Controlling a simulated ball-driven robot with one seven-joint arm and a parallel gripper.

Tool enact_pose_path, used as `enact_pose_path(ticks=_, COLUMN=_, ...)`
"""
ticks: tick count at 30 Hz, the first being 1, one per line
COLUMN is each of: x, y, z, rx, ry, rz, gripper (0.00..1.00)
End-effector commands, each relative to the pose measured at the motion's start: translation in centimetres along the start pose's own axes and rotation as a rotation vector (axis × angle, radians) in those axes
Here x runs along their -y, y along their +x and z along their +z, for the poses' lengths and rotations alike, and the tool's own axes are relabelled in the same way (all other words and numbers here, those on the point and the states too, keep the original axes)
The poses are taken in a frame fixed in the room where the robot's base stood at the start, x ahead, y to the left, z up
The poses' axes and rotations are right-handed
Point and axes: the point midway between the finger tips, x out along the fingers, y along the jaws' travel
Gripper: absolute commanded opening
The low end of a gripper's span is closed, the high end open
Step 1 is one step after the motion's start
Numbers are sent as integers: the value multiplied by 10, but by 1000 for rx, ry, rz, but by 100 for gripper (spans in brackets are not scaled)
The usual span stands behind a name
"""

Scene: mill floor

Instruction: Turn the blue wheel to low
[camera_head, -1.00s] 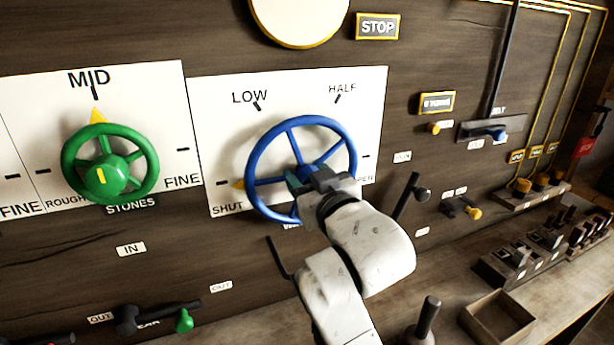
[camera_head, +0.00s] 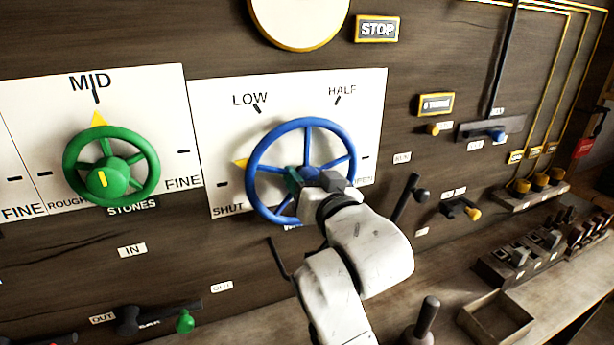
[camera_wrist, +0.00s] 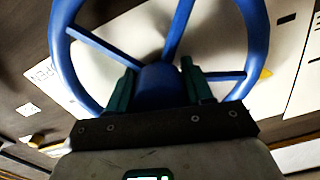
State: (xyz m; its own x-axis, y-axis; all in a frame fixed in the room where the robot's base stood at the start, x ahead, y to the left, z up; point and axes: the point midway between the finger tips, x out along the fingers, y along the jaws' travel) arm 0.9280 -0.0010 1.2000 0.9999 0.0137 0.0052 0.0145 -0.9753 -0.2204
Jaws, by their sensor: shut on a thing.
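The blue wheel (camera_head: 252,160) is mounted on a white dial plate (camera_head: 218,110) on the dark wooden panel. The plate is marked SHUT, LOW and HALF, with a partly hidden label at right. The wheel's yellow pointer (camera_head: 240,162) sits at its left rim, a little above the SHUT mark and below the LOW mark. My gripper (camera_head: 311,180) is at the wheel's centre, shut on its hub. In the wrist view the teal fingers (camera_wrist: 160,85) stand on either side of the blue hub, and the yellow pointer shows at right.
A green wheel (camera_head: 68,165) with its pointer at MID is to the left. A black lever (camera_head: 408,195) stands close to the right of my arm. Below are a ledge with an open box (camera_head: 497,318) and switches (camera_head: 522,255). A STOP sign (camera_head: 377,28) is above.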

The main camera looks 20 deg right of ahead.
Motion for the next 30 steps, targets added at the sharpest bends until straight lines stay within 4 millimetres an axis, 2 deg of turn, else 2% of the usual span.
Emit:
enact_pose_path(ticks=16, x=0, y=0, z=0, rx=-8, ry=477, rz=0, gripper=20)
enact_pose_path(ticks=30, x=0, y=0, z=0, rx=-11, ry=658, rz=0, gripper=20)
